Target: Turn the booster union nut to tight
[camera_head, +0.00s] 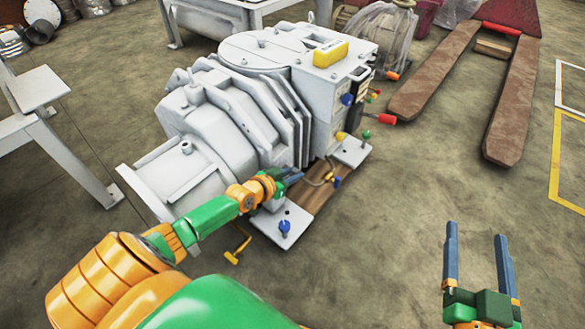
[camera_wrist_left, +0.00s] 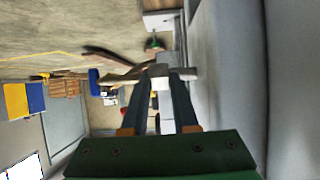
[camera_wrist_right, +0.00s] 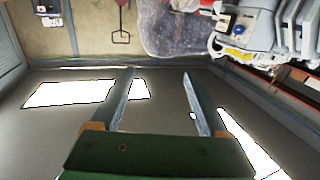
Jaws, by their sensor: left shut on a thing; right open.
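The large white vacuum pump unit (camera_head: 245,110) stands on the floor in the middle of the head view. My left gripper (camera_head: 293,177) reaches to its lower near side. In the left wrist view its two fingers (camera_wrist_left: 161,80) are shut on a pale grey fitting (camera_wrist_left: 159,71) with side lugs, which appears to be the booster union nut. In the head view the fingers and pump hide this fitting, and its tightness cannot be told. My right gripper (camera_head: 477,232) is open and empty, out over bare floor at the lower right; its spread fingers (camera_wrist_right: 160,90) also show in the right wrist view.
A red handle (camera_head: 387,119) juts from the pump's right side. A rusty pallet jack (camera_head: 430,78) stands behind at right.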

